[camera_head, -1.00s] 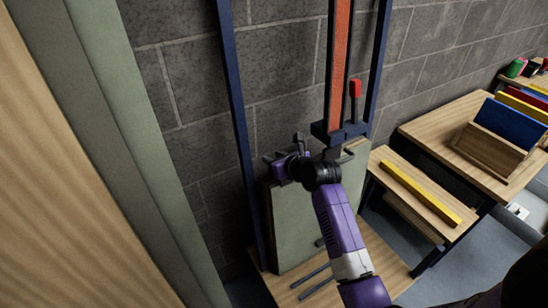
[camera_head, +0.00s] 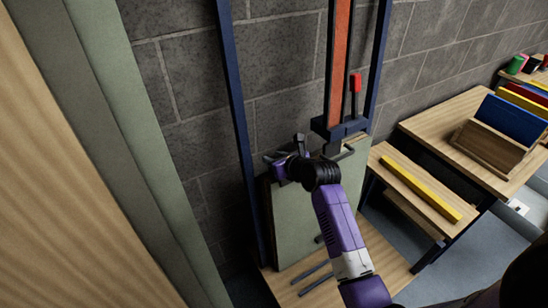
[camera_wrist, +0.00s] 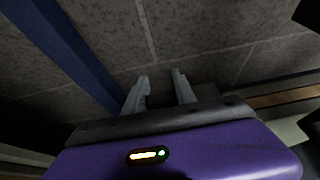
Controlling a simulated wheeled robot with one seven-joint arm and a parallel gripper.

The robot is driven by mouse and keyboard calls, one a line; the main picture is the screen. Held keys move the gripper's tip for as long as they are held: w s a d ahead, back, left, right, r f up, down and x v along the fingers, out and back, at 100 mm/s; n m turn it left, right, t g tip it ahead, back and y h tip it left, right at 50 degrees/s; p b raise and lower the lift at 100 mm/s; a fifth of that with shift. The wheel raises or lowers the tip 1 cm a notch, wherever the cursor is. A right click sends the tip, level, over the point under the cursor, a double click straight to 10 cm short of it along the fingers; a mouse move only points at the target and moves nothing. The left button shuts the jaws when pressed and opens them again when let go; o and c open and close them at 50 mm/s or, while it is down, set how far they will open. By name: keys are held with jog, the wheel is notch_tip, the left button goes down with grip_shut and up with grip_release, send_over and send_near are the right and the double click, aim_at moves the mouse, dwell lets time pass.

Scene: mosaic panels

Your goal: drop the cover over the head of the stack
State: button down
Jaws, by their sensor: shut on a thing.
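A pale green panel (camera_head: 300,225), which I take to be the cover, stands upright against the grey wall between two blue posts. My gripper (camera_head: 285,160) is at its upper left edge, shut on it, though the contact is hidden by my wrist. In the wrist view my two grey fingers (camera_wrist: 158,90) point towards the wall with a gap between them. A dark strip (camera_head: 262,205) shows along the panel's left side. I cannot make out the head of the stack separately.
An orange strip (camera_head: 340,60) runs down to a blue bracket (camera_head: 338,130) with a red-tipped lever (camera_head: 355,85). Grey rods (camera_head: 315,278) lie over the wooden base below. A bench with a yellow bar (camera_head: 420,188) and a table stand to the right.

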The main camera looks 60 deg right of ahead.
jog(key=shift+s+f, duration=0.1)
jog(key=shift+f, duration=0.45)
jog(key=c, duration=0.9)
grip_release()
jog(key=shift+b+v, duration=0.45)
jog(key=shift+v, duration=3.45)
